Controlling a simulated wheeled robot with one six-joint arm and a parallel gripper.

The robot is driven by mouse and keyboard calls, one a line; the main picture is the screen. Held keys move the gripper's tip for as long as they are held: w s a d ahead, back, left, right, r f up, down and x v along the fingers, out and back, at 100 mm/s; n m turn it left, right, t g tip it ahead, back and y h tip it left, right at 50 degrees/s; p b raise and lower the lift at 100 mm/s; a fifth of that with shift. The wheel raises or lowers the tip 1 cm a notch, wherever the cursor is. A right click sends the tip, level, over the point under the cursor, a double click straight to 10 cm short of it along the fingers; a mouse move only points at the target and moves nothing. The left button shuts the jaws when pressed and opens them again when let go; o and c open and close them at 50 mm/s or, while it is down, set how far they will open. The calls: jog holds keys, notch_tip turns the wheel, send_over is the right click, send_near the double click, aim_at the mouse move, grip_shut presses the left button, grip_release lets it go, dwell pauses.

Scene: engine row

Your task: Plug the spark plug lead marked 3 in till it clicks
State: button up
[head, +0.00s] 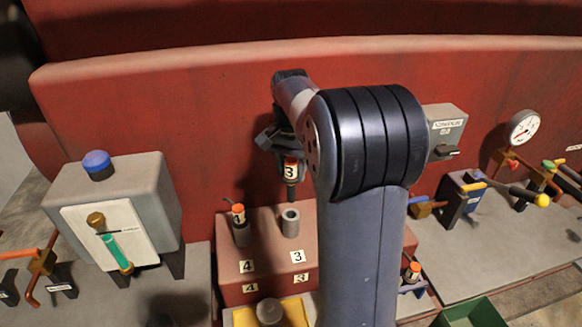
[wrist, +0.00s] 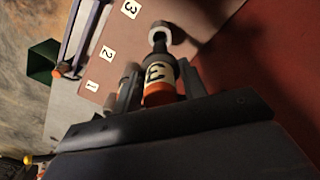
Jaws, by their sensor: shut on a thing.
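The lead marked 3 (head: 291,168) has an orange top, a pale label with a black 3, and a dark lower end. My gripper (head: 280,143) is shut on it and holds it roughly upright above the red-brown block (head: 270,240). A grey open-topped socket (head: 290,222) stands just below the lead's tip, behind the label 3 (head: 298,257). In the wrist view the lead (wrist: 158,85) sits between my fingers, its dark end pointing at the round socket (wrist: 160,30). The tip looks close to the socket; I cannot tell whether they touch.
A lead marked 4 (head: 239,220) stands in the left neighbouring socket. Another orange-topped lead (head: 412,272) is at a holder right of my arm, which hides part of the block. A grey box with a blue button (head: 97,165) stands left; a green bin (head: 470,314) is at lower right.

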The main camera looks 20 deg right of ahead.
aim_at(291, 201)
jog(key=shift+f+b, duration=3.25)
jog(key=shift+f, duration=2.45)
jog(key=shift+f+b, duration=0.4)
jog(key=shift+f, duration=0.4)
jog(key=o, duration=1.1)
jog(key=shift+c, duration=0.2)
jog(key=shift+r, duration=0.1)
notch_tip(291, 201, up, 11)
jog(key=shift+f, duration=0.15)
